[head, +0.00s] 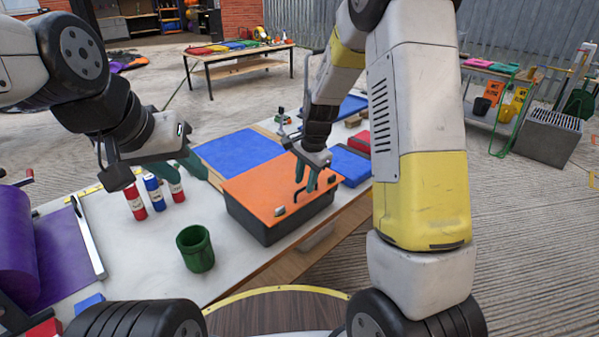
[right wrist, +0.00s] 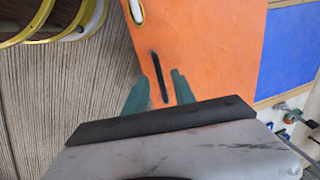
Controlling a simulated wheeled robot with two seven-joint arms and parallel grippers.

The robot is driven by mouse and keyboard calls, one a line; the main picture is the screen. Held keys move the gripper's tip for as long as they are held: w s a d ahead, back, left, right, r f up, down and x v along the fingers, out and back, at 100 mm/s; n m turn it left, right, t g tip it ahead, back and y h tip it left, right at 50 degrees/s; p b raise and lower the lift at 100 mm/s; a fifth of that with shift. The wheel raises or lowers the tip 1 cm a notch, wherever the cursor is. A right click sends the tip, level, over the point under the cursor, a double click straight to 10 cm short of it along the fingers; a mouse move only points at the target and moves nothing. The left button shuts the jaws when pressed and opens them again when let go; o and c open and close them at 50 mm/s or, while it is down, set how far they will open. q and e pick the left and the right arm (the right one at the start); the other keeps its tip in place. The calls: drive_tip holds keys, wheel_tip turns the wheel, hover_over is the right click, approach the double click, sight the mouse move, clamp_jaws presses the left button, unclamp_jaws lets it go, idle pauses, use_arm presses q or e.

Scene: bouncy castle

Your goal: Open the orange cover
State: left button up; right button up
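The orange cover (head: 250,193) lies flat and closed on a dark box (head: 275,232) on the white table. Small metal pieces (head: 279,211) sit along its front edge. A slim black handle (right wrist: 159,78) stands out on the cover in the right wrist view. My right gripper (head: 308,182) is over the right part of the cover. In the right wrist view its two green fingers (right wrist: 157,84) are apart, with the handle between them; I cannot tell whether they touch it. My left gripper (head: 188,163) hangs above the table, left of the cover. Its finger gap is unclear.
Red and blue bottles (head: 154,193) stand below my left gripper. A green cup (head: 195,248) stands front left of the box. A blue sheet (head: 240,148) lies behind the cover; a blue case (head: 350,165) is to the right. A purple roll (head: 15,250) is far left.

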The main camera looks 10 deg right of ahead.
drive_tip(key=shift+w+f, duration=0.1)
drive_tip(key=shift+f, duration=0.45)
drive_tip(key=shift+c, duration=0.4)
clamp_jaws()
idle(0.6)
